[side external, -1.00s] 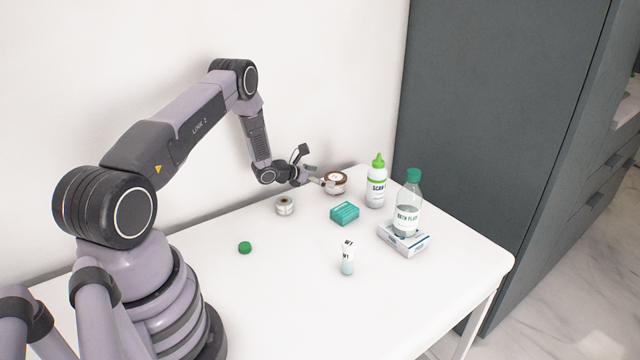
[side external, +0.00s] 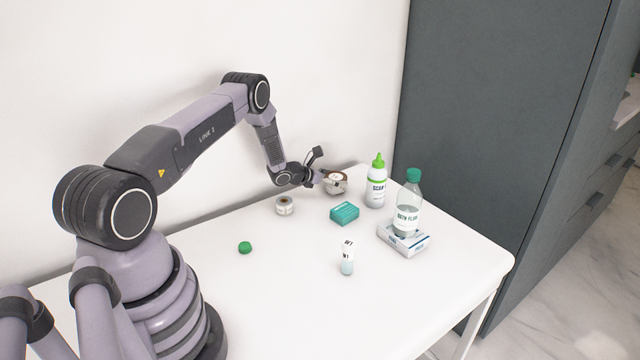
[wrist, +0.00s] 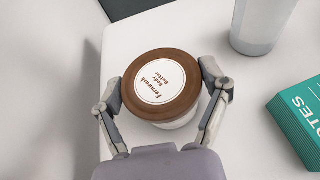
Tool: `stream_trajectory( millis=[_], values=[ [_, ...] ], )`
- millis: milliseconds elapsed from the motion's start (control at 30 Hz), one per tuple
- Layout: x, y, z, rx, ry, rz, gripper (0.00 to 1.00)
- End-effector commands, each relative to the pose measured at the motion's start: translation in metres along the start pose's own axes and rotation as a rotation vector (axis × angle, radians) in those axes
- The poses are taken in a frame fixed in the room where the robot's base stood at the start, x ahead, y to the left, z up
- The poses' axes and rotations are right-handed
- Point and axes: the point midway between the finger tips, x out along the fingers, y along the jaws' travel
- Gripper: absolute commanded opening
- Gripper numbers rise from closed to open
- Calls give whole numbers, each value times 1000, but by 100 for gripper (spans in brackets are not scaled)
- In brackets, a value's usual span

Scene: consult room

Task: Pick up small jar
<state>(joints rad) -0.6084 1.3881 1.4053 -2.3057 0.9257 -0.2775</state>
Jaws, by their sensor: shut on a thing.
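The small jar (wrist: 165,83) has a brown lid with a round white label reading "Body Butter" and a pale body. In the wrist view it sits between the two fingers of my gripper (wrist: 160,100), which is shut on it from both sides. In the side view the jar (side external: 336,183) is at the far edge of the white table, near the wall, and my gripper (side external: 325,182) reaches it from the left. The fingers partly cover the jar there. I cannot tell whether its base touches the table.
A green box (side external: 344,213) and a green-capped white bottle (side external: 376,186) stand close by to the right. A small roll (side external: 285,205), green cap (side external: 245,247) and small tube (side external: 347,258) sit nearer. The table's front is clear.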

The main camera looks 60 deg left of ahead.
Motion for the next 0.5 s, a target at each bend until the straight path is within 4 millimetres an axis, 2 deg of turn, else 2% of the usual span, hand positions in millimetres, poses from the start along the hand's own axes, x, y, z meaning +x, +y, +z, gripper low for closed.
stream_trajectory(
  millis=[67,333,500],
  values=[
    [0,0,0,0,1,0,35],
    [0,0,1,1,-1,0,34],
    [-4,1,13,2,-3,1,34]
  ],
)
